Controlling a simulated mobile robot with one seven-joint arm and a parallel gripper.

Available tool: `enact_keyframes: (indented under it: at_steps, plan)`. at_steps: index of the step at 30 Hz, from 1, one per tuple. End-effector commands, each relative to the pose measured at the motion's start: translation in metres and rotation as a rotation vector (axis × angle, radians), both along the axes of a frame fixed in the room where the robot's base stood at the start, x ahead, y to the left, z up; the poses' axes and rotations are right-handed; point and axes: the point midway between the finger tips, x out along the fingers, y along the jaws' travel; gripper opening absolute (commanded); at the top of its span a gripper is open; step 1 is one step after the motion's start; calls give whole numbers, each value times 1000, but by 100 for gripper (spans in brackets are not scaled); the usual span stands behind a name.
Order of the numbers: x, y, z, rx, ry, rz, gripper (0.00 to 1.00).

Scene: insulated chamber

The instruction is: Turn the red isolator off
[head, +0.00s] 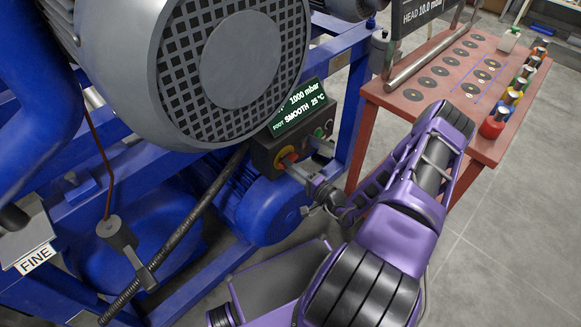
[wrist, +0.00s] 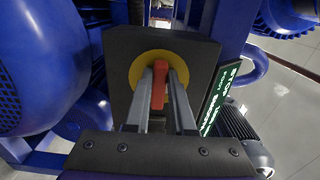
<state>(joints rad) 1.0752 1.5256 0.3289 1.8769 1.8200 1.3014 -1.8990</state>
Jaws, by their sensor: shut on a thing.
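The red isolator handle (wrist: 159,84) sits on a round yellow plate (wrist: 139,68) on the face of a dark box (wrist: 192,52). In the wrist view my gripper (wrist: 161,85) has its two fingers on either side of the red handle, shut on it. The handle stands lengthwise between the fingers, pointing up and down in this view. In the head view the isolator (head: 287,158) shows small and partly hidden by my gripper (head: 292,166), which reaches it from the right.
A lit display (head: 299,107) reading 1000 mbar and SMOOTH 25 °C sits above the box. A green button (head: 319,132) is beside the isolator. A large grey grilled motor (head: 235,60) overhangs from the left. A red table (head: 450,125) with coloured cylinders stands at the right.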

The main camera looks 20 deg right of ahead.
Motion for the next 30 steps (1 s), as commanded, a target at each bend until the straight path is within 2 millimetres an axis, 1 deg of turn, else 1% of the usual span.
enact_keyframes:
  at_steps: [12,13,17,18,26,30]
  plan:
    - [0,0,-1,-8,-1,0,0]
    - [0,0,-1,-8,-1,0,26]
    - [0,0,-1,-7,-1,0,49]
    - [0,0,-1,-7,-1,0,52]
    - [0,0,0,-6,-1,0,52]
    - [-9,-4,-1,-7,-1,-2,52]
